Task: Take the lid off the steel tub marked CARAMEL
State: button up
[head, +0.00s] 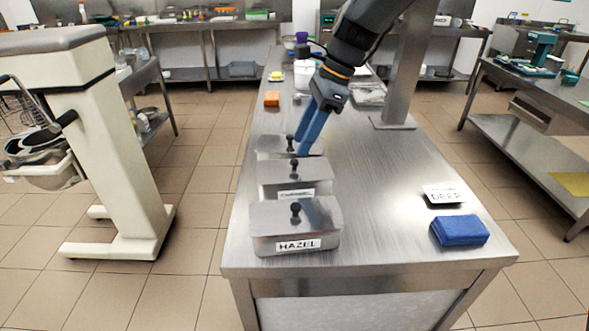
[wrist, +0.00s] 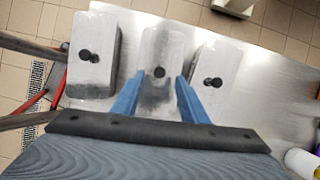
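Three steel tubs with flat lids and black knobs stand in a row on the steel table. The front tub (head: 297,228) reads HAZEL. The middle tub (head: 296,180) has a white label too small to read surely. The back tub (head: 268,146) is partly hidden, and I see no label on it. All three lids are on.
A white DEEP sign (head: 444,195) and a folded blue cloth (head: 459,231) lie at the table's front right. A steel post (head: 408,70) rises right of my arm. An orange block (head: 272,99) and a white container (head: 304,74) stand farther back. The table's middle right is clear.

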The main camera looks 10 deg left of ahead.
aim_at(294, 161)
jog(key=shift+d+p+x, duration=0.1)
jog(key=shift+p+x, duration=0.35)
jog(key=shift+x, duration=0.85)
jog(key=shift+d+p+x, duration=0.15)
jog(key=shift+p+x, duration=0.25)
jog(key=shift+x, duration=0.9)
jog(key=shift+f, duration=0.1)
grip_shut()
